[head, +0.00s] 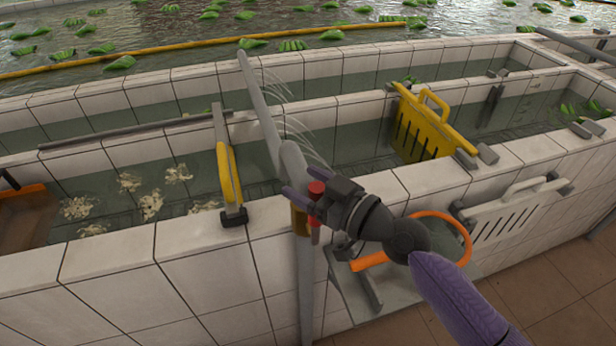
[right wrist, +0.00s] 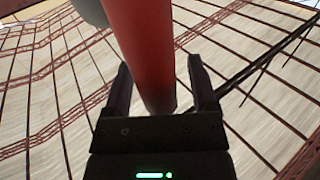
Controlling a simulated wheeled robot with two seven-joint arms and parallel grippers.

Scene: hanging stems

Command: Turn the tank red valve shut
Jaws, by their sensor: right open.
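The red valve (head: 316,188) sits on a grey standpipe (head: 304,285) at the tank's front wall, with a brass-coloured body beside it. My right gripper (head: 302,192) is at the valve, its arm coming in from the lower right. In the right wrist view the red valve handle (right wrist: 147,50) runs between the two open fingers of my right gripper (right wrist: 160,85). Gaps show beside the handle near both fingertips; I cannot tell whether it touches either finger. The gripper partly hides the valve in the head view. My left gripper is not in view.
The tiled tank wall (head: 110,285) runs along the front. A yellow slotted gate (head: 425,125) and a yellow-handled tool (head: 228,175) stand at the channel. An orange ring (head: 466,240) and a white slotted panel (head: 505,215) are near my right arm.

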